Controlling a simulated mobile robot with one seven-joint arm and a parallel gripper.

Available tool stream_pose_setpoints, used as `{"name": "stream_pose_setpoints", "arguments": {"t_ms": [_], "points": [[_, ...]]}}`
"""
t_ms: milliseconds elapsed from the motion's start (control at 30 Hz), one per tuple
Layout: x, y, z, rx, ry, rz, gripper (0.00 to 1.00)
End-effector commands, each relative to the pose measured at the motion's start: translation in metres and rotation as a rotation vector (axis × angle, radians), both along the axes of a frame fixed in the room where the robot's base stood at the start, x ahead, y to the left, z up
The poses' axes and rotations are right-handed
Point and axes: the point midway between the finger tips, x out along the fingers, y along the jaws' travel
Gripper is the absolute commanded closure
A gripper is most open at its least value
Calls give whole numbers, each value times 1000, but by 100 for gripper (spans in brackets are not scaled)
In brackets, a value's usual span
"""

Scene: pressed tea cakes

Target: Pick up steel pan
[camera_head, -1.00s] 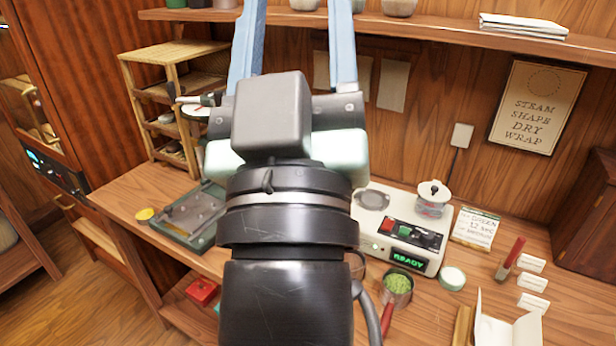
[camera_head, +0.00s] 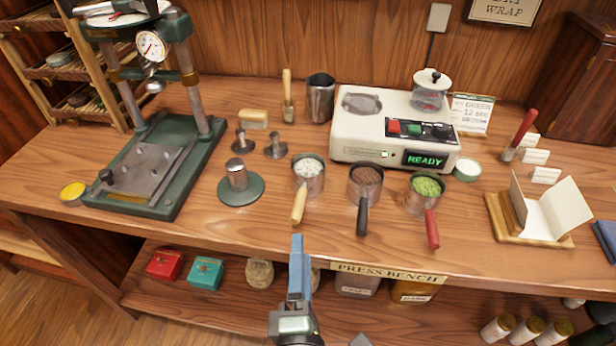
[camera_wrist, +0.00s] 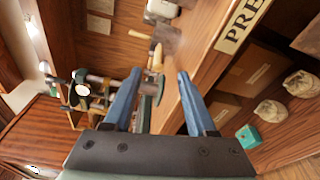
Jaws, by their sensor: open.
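Three small steel pans stand in a row on the bench: one with white contents and a pale wooden handle (camera_head: 309,181), one with brown contents and a black handle (camera_head: 364,190), one with green contents and a red handle (camera_head: 424,199). Nothing shows which of them is the steel pan. Their handles point toward the front edge. My gripper (camera_head: 297,255) is in front of the bench edge, below the pale-handled pan in the picture. In the wrist view my gripper (camera_wrist: 155,82) is open, its blue fingers apart with nothing held between them.
A green press (camera_head: 150,165) stands left, beside a round-based steel weight (camera_head: 239,183). A steel cup (camera_head: 319,98) and a white machine reading READY (camera_head: 395,128) are behind the pans. A paper holder (camera_head: 540,215) is right. A lower shelf holds red (camera_head: 165,265) and teal (camera_head: 205,272) boxes.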

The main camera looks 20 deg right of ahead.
Motion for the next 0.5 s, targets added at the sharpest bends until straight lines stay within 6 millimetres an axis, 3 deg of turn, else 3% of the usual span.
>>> {"name": "stream_pose_setpoints", "arguments": {"t_ms": [200, 500], "points": [[34, -15, 2, 1, -3, -1, 43], [52, -23, -1, 3, -3, -1, 43]]}}
